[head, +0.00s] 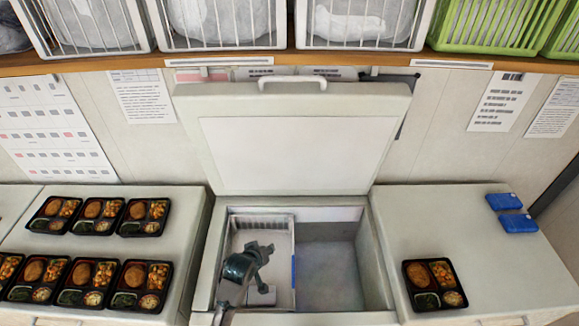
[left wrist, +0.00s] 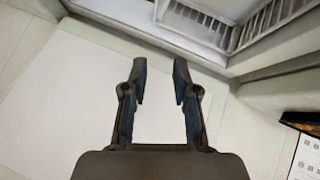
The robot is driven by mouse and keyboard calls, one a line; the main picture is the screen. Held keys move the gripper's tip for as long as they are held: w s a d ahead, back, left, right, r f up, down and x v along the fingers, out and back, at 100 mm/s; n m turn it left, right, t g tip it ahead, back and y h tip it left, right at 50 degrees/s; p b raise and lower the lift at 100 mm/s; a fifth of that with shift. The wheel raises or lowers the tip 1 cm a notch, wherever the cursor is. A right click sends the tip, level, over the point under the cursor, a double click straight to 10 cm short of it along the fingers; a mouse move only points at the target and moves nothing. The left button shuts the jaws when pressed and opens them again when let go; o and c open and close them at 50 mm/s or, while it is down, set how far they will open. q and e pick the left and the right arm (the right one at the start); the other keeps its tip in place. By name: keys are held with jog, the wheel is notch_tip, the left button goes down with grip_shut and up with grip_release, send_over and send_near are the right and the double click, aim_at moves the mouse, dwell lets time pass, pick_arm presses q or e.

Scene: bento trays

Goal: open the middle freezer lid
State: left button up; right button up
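The middle freezer lid (head: 296,154) stands raised, tilted up against the back wall, with its white inner panel facing me and its handle (head: 292,81) at the top edge. The middle freezer compartment (head: 330,277) below it is uncovered. My left gripper (head: 262,250) is over the white basket inside the compartment, in front of the lid and apart from its handle. In the left wrist view its two fingers (left wrist: 160,68) are spread with nothing between them. My right gripper does not show in either view.
A white wire basket (head: 289,228) fills the compartment's left half. Bento trays (head: 143,286) sit in rows on the left lid. The right lid (head: 501,275) carries one bento tray (head: 434,286) and two blue packs (head: 510,212). A shelf (head: 345,59) with crates runs above the raised lid.

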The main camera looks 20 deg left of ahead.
pick_arm(q)
jog(key=w+r+n+t, duration=0.3)
jog(key=w+r, duration=0.4)
jog(key=r, duration=0.5)
jog(key=n+t+h, duration=0.1)
jog(key=n+t, duration=0.5)
jog(key=n, duration=0.2)
send_near(290, 79)
jog(key=w+p, duration=0.1)
jog(key=w, duration=0.2)
jog(key=w+p, duration=0.2)
jog(key=w, duration=0.2)
jog(key=w+p, duration=0.2)
jog(key=w, duration=0.2)
jog(key=shift+d+f, duration=0.2)
jog(key=shift+f, duration=0.05)
grip_shut()
jog(key=shift+f, duration=0.1)
